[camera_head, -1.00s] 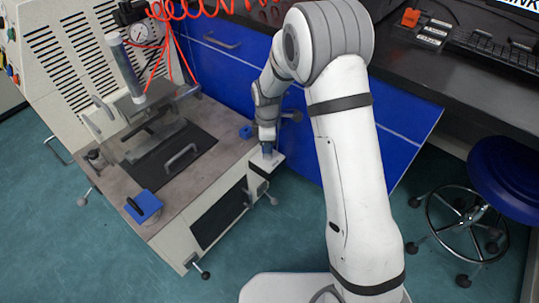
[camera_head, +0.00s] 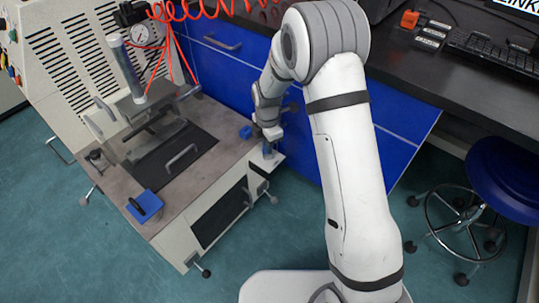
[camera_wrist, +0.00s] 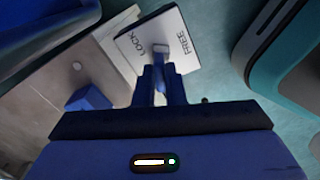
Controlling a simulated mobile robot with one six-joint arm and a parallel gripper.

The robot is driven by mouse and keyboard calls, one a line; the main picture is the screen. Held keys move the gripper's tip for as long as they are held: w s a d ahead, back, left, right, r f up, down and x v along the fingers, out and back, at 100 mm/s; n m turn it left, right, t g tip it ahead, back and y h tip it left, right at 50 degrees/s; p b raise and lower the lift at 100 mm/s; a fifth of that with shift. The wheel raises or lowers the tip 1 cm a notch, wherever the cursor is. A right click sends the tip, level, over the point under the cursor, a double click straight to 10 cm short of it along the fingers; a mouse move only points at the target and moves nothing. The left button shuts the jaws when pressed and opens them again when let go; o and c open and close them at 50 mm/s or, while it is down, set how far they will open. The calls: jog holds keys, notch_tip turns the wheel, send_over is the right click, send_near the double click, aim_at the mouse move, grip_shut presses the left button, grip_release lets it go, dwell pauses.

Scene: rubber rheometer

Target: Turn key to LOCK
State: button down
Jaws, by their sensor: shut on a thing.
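In the wrist view, a white plate (camera_wrist: 172,23) carries the printed words LOCK on the left and FREE on the right. My gripper (camera_wrist: 163,78) is shut on the key, with one dark blue finger on each side. In the head view, my gripper (camera_head: 268,149) is at the front right corner of the machine's bench. The key is too small to make out there, and its exact angle is unclear.
The bench (camera_head: 185,208) holds a blue block with a black handle (camera_head: 145,205) and a dark plate with a handle (camera_head: 178,160). Blue cabinets (camera_head: 230,65) stand close behind my arm. A blue stool (camera_head: 503,178) is at the right.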

jog(key=n, duration=0.2)
jog(key=shift+s+n, duration=0.1)
jog(key=shift+n, duration=0.2)
jog(key=shift+n+p, duration=0.4)
jog(key=shift+n, duration=0.8)
jog(key=c, duration=1.1)
grip_release()
notch_tip(320, 180, up, 7)
jog(key=p, duration=0.5)
jog(key=shift+r, duration=0.1)
